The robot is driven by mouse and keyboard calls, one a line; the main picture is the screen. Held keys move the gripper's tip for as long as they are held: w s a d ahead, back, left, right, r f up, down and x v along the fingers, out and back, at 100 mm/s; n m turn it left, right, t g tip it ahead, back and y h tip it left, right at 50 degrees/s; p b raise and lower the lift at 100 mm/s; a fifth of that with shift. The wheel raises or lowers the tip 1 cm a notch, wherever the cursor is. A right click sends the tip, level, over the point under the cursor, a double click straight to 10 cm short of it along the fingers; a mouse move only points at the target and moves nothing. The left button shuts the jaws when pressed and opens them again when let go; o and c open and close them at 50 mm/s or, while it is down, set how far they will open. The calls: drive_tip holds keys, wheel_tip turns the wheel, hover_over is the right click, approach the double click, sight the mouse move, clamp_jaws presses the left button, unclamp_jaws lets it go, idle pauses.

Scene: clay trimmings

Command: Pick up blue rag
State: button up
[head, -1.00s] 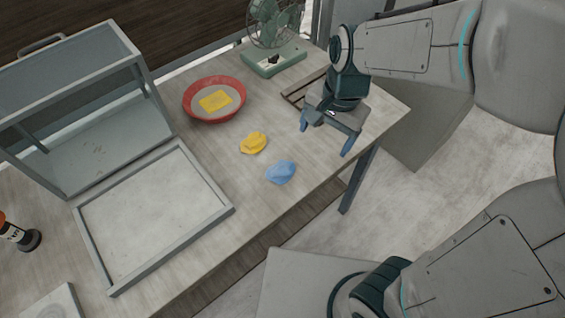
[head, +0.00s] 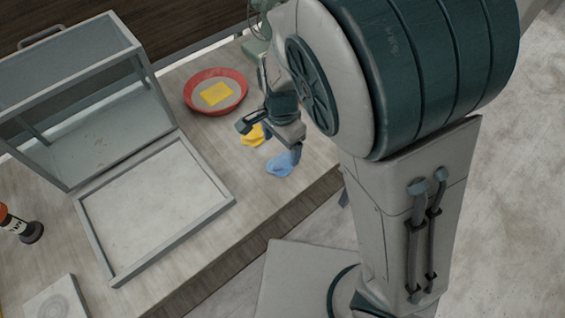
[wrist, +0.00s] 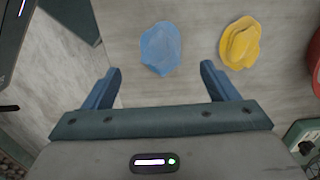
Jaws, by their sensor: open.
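The blue rag (head: 280,165) lies crumpled on the table near its front edge. In the wrist view the blue rag (wrist: 160,48) lies ahead of the fingertips, between their lines. A yellow rag (head: 251,137) lies close behind it, partly hidden by my gripper in the head view; in the wrist view it (wrist: 239,43) is to the right of the blue one. My gripper (head: 269,139) is open and empty above the rags. Its two blue fingers also show in the wrist view (wrist: 160,80), apart from both rags.
A red bowl (head: 242,96) with a yellow piece (head: 216,93) inside stands behind the rags. A green fan (head: 258,45) at the back is mostly hidden by my arm.

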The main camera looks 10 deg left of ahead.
sight(282, 159)
wheel_tip(282, 159, down, 6)
drive_tip(key=shift+w+d+f+b, duration=0.15)
drive_tip(key=shift+f+b, duration=0.1)
drive_tip(key=shift+b, duration=0.25)
drive_tip(key=c, duration=1)
